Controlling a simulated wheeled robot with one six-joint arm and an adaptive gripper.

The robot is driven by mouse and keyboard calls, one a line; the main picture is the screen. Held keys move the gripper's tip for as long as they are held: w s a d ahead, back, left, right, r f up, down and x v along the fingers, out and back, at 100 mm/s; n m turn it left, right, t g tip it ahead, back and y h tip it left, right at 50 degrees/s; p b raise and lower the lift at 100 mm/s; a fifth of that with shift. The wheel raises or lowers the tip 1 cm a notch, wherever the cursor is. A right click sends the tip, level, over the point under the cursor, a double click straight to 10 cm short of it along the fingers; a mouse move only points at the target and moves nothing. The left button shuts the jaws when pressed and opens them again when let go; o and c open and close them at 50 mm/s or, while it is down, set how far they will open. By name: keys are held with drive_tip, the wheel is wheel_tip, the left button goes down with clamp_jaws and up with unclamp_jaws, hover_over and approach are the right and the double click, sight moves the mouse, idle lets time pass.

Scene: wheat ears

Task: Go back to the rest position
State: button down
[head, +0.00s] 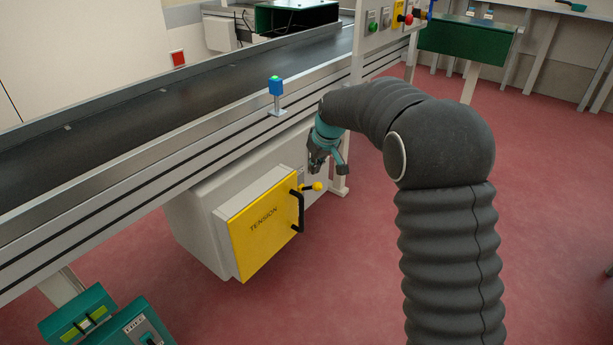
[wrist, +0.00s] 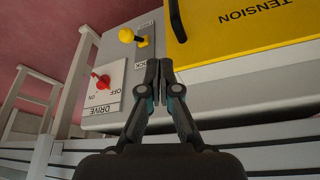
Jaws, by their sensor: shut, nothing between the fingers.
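My gripper (head: 318,166) hangs at the end of my arm, in front of the conveyor's side and just right of the yellow TENSION door. In the wrist view my gripper (wrist: 159,66) has its fingertips together with nothing between them. The fingertips lie close to a yellow-knobbed lever (wrist: 127,36) on a grey panel; I cannot tell whether they touch it. The lever's yellow knob (head: 317,186) also shows in the head view, below the gripper. The yellow door (head: 262,226) appears shut, with a black handle (head: 299,211) on its right edge.
A conveyor (head: 180,105) runs diagonally behind the gripper, with a blue-topped post (head: 276,88) on its near rail. A red DRIVE switch (wrist: 101,82) sits beside the lever. A green box (head: 125,325) stands at the lower left. Red floor (head: 560,220) is clear on the right.

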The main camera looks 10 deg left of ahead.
drive_tip(key=s+d+r+m+h, duration=0.1)
drive_tip(key=s+d+r+m, duration=0.1)
drive_tip(key=s+d, duration=0.7)
drive_tip(key=s+d+r+m+t+h, duration=0.1)
drive_tip(key=s+d+r+m, duration=0.2)
drive_tip(key=s+d, duration=0.5)
drive_tip(key=s+d+r+m+t, duration=0.1)
drive_tip(key=s+d+r+m, duration=0.2)
drive_tip(key=s+d, duration=0.6)
drive_tip(key=s+r, duration=0.2)
drive_tip(key=s, duration=1.2)
drive_tip(key=shift+d+h, duration=0.3)
drive_tip(key=shift+h, duration=0.1)
